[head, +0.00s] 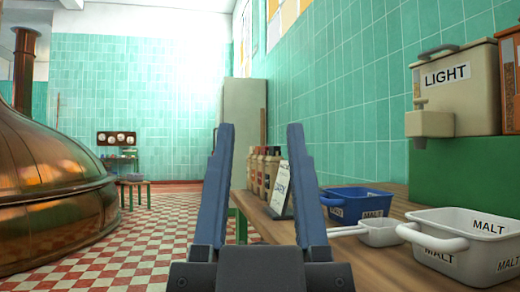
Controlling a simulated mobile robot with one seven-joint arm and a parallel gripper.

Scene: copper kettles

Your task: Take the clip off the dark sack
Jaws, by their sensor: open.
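My gripper (258,130) stands in the middle of the head view. Its two blue-grey fingers point up and are spread wide apart, with nothing between them. I cannot make out a dark sack or a clip in this view. Several small containers (263,168) with dark tops stand in a row on the wooden counter (342,262), seen behind and between the fingers. They are too small and partly covered to tell what they are.
A white MALT tub (440,256), a white scoop (381,233), a blue crate (345,204) and a sign card (280,190) are on the counter. A LIGHT dispenser (452,95) stands on a green block. A copper kettle (45,185) is left; the checkered floor (165,240) between is clear.

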